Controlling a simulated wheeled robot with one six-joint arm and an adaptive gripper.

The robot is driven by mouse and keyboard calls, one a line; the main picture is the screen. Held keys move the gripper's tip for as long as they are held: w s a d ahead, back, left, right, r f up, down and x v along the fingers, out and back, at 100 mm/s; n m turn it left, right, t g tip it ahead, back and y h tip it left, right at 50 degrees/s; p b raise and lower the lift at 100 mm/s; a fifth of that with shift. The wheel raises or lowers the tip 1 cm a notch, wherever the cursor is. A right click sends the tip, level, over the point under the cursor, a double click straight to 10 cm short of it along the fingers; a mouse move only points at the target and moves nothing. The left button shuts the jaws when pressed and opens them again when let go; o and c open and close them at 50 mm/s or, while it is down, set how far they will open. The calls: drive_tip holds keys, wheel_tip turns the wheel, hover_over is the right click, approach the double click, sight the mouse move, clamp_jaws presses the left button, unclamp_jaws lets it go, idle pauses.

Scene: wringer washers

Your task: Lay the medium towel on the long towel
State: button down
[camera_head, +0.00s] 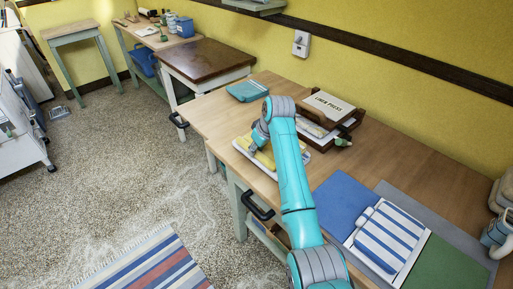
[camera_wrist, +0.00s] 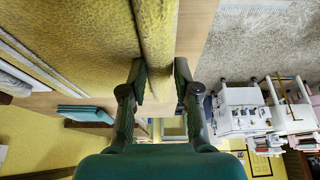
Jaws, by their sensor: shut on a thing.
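A yellow towel (camera_head: 264,158) lies at the table's front edge, on a white tray or pad (camera_head: 243,145). My gripper (camera_head: 256,144) is down at it. In the wrist view, the yellow towel (camera_wrist: 80,40) fills the upper left. Its folded edge (camera_wrist: 155,40) runs between my fingers (camera_wrist: 158,80), which are shut on it. A folded blue-and-white striped towel (camera_head: 390,236) lies on a white mat at the right. A folded teal towel (camera_head: 247,91) lies at the table's far left end. I cannot tell which are medium and long. My arm hides part of the yellow towel.
A wooden linen press (camera_head: 330,112) stands behind my gripper, near the yellow wall. A blue mat (camera_head: 341,200) and a green mat (camera_head: 445,264) flank the striped towel. Bare tabletop (camera_head: 400,160) lies at the back right. A dark-topped table (camera_head: 205,60) adjoins the left end.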

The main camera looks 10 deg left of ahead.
drive_tip(key=shift+s+f, duration=0.1)
drive_tip(key=shift+f, duration=0.3)
drive_tip(key=c, duration=0.8)
unclamp_jaws()
drive_tip(key=shift+f, duration=0.15)
drive_tip(key=shift+o, duration=0.2)
